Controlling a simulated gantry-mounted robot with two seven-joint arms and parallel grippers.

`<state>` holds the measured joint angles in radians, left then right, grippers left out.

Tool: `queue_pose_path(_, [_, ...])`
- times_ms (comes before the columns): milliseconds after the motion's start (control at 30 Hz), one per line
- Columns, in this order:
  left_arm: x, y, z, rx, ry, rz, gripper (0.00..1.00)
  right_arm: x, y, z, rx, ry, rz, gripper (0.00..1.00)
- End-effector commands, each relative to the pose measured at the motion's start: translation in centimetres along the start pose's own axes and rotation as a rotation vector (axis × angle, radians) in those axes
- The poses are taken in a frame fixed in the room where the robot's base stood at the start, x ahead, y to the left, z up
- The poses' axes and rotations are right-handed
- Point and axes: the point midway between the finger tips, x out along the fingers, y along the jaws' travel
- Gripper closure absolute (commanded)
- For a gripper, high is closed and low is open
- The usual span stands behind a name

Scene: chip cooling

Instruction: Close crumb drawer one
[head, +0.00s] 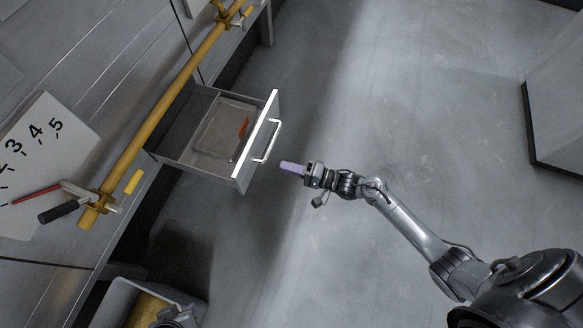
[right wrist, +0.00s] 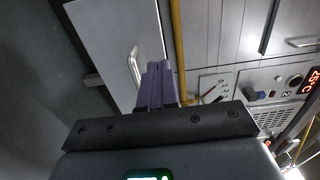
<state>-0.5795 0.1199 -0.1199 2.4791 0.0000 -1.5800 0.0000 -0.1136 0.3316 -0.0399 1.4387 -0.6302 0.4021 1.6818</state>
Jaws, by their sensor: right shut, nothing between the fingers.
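The crumb drawer (head: 259,129) stands pulled out from the metal counter in the head view. Its white-edged front carries a pale bar handle (head: 276,137). A shallow tray with an orange-red piece lies inside it. My right gripper (head: 287,166) is shut and empty, its purple fingertips just outside the drawer front, to the right of and below the handle, with a small gap. In the right wrist view the fingers (right wrist: 160,82) point at the drawer front (right wrist: 105,40), close beside the handle (right wrist: 134,66). I do not see my left gripper.
A yellow rail (head: 150,122) runs along the counter edge. A white dial plate (head: 50,150) with numbers and a red pointer sits at left. An open container (head: 120,300) stands at bottom left. The grey floor right of the drawer is clear. A grey block stands far right.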

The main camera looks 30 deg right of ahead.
Motion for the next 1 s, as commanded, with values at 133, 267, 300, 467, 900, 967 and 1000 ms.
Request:
queue_pose_path(133, [1.8, 0.1, 0.6, 0.0, -0.001, 0.0, 0.69, 2.9, 0.4, 0.0, -0.001, 0.0, -0.005, 1.0])
queue_pose_path(267, [3.0, 0.1, 1.0, 0.0, -0.001, 0.0, 0.69, 5.4, 0.4, 0.1, -0.001, -0.001, -0.004, 1.0])
queue_pose_path(300, [3.3, 0.1, 1.1, 0.0, 0.0, 0.0, 0.69, 6.0, 0.4, 0.0, -0.001, -0.001, -0.004, 1.0])
queue_pose_path(467, [4.7, 0.2, 1.5, 0.0, 0.0, 0.0, 0.69, 8.4, 0.4, 0.1, 0.0, -0.001, -0.003, 1.0])
queue_pose_path(900, [5.8, 0.2, 1.9, 0.0, 0.0, 0.0, 0.69, 10.8, 0.0, 0.1, 0.0, 0.0, -0.001, 1.0])
queue_pose_path(967, [5.7, 0.2, 1.8, 0.0, 0.0, 0.0, 0.69, 10.8, 0.0, 0.1, 0.0, 0.0, 0.0, 1.0])
queue_pose_path(1000, [5.7, 0.2, 1.8, 0.0, 0.0, 0.0, 0.69, 10.8, 0.0, 0.1, 0.0, 0.0, 0.0, 1.0])
